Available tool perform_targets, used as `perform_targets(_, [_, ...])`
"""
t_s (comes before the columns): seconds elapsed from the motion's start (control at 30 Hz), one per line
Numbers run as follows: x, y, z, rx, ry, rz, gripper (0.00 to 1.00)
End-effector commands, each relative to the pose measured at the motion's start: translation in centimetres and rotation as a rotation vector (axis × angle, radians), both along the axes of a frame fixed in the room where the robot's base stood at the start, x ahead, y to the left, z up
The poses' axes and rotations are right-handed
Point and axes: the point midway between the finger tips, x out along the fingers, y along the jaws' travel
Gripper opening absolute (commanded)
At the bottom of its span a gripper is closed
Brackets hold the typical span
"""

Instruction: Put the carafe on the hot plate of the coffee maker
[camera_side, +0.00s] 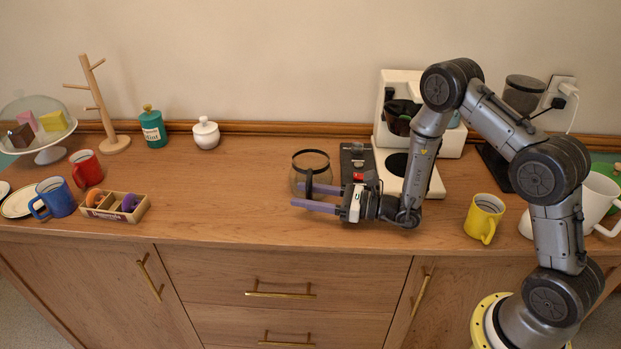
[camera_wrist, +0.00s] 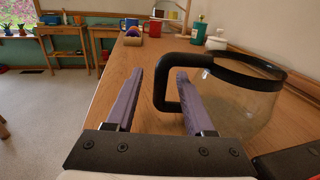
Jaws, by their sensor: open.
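The glass carafe (camera_side: 311,171) with a black rim and black handle stands upright on the counter, left of the coffee maker. My gripper (camera_side: 303,195) is low over the counter in front of it, fingers pointing left. The gripper is open and empty. In the wrist view, the carafe handle (camera_wrist: 161,90) shows between the two purple fingers (camera_wrist: 160,66), and the right finger overlaps the handle's loop; contact cannot be told. The white coffee maker (camera_side: 440,185) stands at the back right. Its round black hot plate (camera_side: 397,164) is bare, below a dark filter basket (camera_side: 400,118).
A black device (camera_side: 355,155) lies between carafe and coffee maker. A yellow mug (camera_side: 484,217) stands right of my forearm. A wooden tray (camera_side: 122,213), red mug (camera_side: 86,168) and blue mug (camera_side: 56,197) are at the left.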

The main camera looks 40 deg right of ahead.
Motion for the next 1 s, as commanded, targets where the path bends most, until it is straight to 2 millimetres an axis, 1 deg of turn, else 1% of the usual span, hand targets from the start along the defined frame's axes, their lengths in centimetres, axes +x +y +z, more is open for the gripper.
perform_targets(0.03, [0.7, 0.6, 0.0, 0.0, -0.001, 0.003, 0.53])
perform_targets(0.1, [1.4, 1.0, 0.0, 0.0, 0.0, 0.002, 0.53])
perform_targets(0.2, [2.1, 1.4, 0.0, 0.0, -0.001, 0.001, 0.53])
perform_targets(0.47, [2.3, 1.5, 0.0, 0.0, 0.0, -0.001, 0.53])
perform_targets(0.57, [2.3, 1.5, 0.0, 0.0, 0.0, 0.0, 0.37])
perform_targets(0.6, [2.3, 1.5, 0.0, 0.0, 0.0, 0.0, 0.3])
perform_targets(0.77, [2.3, 1.5, 0.0, 0.0, 0.0, 0.0, 0.01])
perform_targets(1.0, [2.2, 1.5, 0.0, 0.0, 0.0, 0.0, 0.0])
